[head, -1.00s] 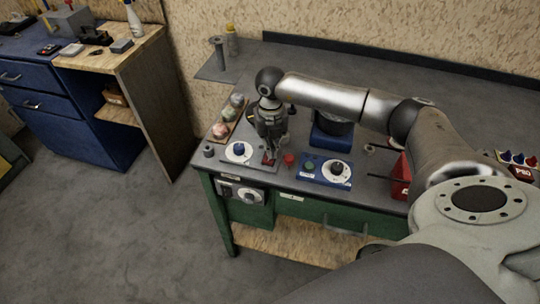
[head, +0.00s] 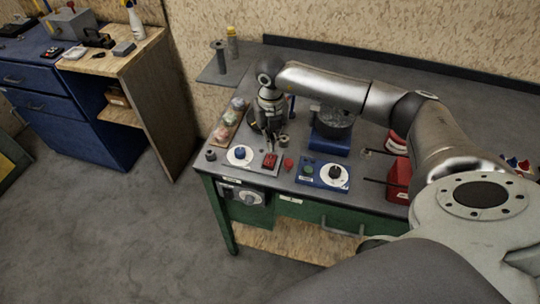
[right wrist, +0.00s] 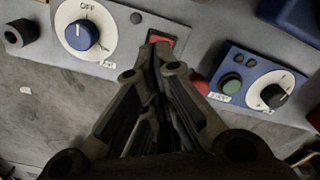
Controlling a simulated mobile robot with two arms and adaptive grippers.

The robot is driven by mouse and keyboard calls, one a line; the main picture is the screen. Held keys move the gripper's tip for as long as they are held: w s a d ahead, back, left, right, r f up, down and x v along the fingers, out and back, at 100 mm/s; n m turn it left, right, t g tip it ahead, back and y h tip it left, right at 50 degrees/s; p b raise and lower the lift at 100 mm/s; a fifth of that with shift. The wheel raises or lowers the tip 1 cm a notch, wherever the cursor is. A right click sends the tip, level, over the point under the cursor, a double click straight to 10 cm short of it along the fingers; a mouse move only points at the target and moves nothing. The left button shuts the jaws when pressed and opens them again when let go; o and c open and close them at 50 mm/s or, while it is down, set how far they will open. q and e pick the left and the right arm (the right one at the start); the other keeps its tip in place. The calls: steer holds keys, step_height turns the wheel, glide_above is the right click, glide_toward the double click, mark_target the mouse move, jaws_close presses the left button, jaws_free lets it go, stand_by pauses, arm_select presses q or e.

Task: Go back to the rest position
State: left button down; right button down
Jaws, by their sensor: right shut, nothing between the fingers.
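My right gripper (head: 271,148) is shut and empty, pointing down over the front left of the grey workbench (head: 330,209). Its fingertips are close to a red switch (head: 270,161) on a control panel; I cannot tell whether they touch. In the right wrist view the closed fingers (right wrist: 158,62) lie in front of the red switch (right wrist: 163,39), partly covering it. A white dial with a blue knob (head: 240,154) sits left of the switch. It also shows in the right wrist view (right wrist: 84,35). My left gripper does not show.
A blue control box (head: 323,173) with a dial and a red knob (head: 288,163) stand right of the gripper. A round dark pot on a blue base (head: 331,141) is behind. Red containers (head: 397,180) lie under my forearm. A blue cabinet (head: 75,120) stands left, with open floor between.

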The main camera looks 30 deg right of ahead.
steer(key=shift+r, duration=0.75)
